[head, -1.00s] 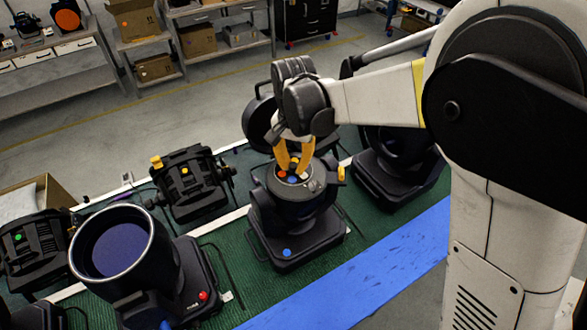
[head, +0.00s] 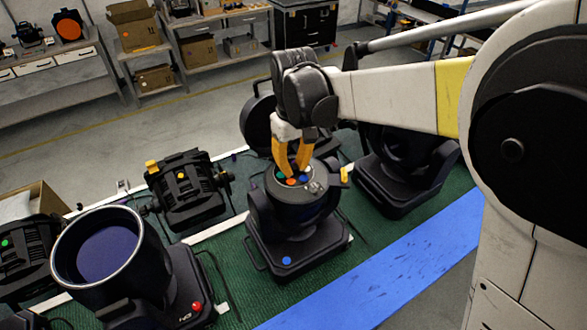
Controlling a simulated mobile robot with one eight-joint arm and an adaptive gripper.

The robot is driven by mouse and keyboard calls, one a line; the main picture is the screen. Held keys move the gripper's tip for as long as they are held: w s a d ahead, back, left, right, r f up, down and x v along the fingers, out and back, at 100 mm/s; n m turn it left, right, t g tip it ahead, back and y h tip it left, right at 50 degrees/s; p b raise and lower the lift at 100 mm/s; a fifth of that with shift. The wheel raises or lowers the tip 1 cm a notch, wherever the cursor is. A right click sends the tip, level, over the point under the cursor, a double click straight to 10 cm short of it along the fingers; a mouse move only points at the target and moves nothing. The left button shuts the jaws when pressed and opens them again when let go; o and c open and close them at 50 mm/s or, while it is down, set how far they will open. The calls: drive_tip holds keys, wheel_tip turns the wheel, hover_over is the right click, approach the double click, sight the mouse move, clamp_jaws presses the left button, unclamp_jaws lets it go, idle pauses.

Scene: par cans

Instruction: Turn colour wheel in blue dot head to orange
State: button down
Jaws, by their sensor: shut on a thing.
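The blue dot head (head: 297,222) is a black stage light on the green mat, with a blue dot (head: 287,260) on its base. Its top opening shows the colour wheel (head: 291,180), with green at left, orange at the near middle and blue at right. My gripper (head: 292,172) points down from above, its two orange fingers closed in on the wheel area. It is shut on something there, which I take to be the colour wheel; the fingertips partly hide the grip.
A red dot head (head: 120,250) with a wide lens barrel stands at left. Another black head (head: 397,170) stands close at right. A smaller fixture with a yellow dot (head: 187,188) is behind left. A blue strip (head: 390,265) lies clear in front.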

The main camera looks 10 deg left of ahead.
sight(294, 166)
drive_tip(key=n+b, duration=0.1)
drive_tip(key=n, duration=0.3)
drive_tip(key=shift+f+n, duration=0.1)
drive_tip(key=shift+n, duration=0.2)
drive_tip(key=shift+n+b, duration=0.4)
drive_tip(key=shift+n, duration=1.3)
drive_tip(key=c, duration=1.3)
unclamp_jaws()
drive_tip(key=shift+o, duration=0.2)
wheel_tip(294, 166, up, 12)
